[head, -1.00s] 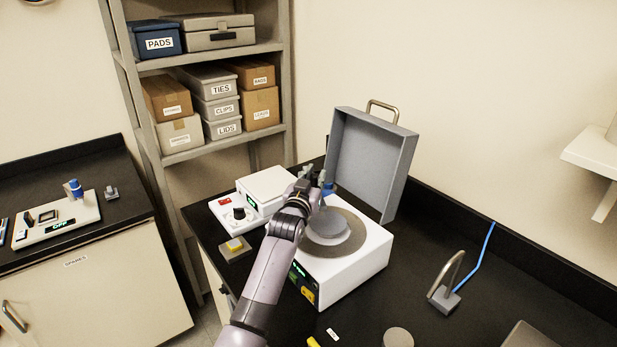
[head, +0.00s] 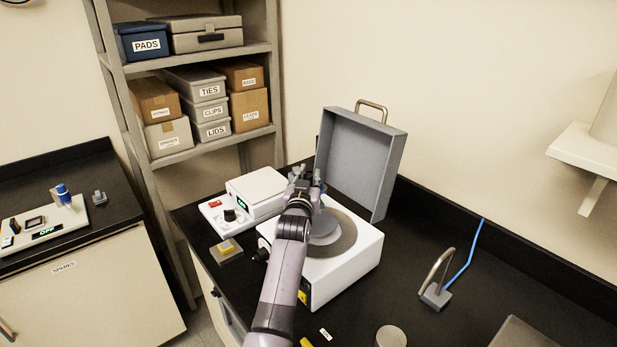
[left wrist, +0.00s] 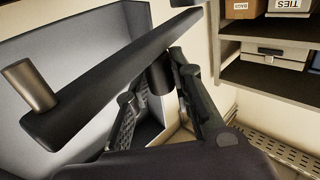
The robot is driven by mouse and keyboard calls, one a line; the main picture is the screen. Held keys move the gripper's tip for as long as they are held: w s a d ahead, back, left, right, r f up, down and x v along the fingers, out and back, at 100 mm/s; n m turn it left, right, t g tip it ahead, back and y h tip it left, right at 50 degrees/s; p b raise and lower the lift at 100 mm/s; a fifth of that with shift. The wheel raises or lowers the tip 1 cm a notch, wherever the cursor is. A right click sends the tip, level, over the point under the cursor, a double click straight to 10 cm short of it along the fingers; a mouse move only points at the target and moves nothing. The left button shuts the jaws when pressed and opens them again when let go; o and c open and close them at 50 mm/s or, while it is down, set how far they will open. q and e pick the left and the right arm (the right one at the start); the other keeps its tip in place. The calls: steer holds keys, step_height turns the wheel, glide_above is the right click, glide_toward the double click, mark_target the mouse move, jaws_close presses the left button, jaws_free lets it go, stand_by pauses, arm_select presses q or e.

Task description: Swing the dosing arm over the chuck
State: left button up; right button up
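The white instrument (head: 345,275) stands on the black bench, with the grey round chuck (head: 325,232) on its top, partly covered by my left arm. My left gripper (head: 305,182) is at the chuck's far left side, by the open lid. In the left wrist view the dosing arm looks to be the long dark bar (left wrist: 110,75) with a metal cylinder (left wrist: 29,86) at its end. A dark post (left wrist: 160,75) stands between the fingers of my left gripper (left wrist: 158,88). The fingers look apart, with a gap on the post's left side. My right gripper is not in view.
The grey lid (head: 362,160) stands open behind the instrument. A white box with a display (head: 257,190) and a yellow-topped block (head: 227,250) are to the left. A stand with a metal loop (head: 437,290) is to the right.

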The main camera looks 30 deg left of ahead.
arm_select(q)
steer(key=o, duration=0.3)
steer(key=shift+o, duration=0.2)
steer(key=shift+v, duration=3.8)
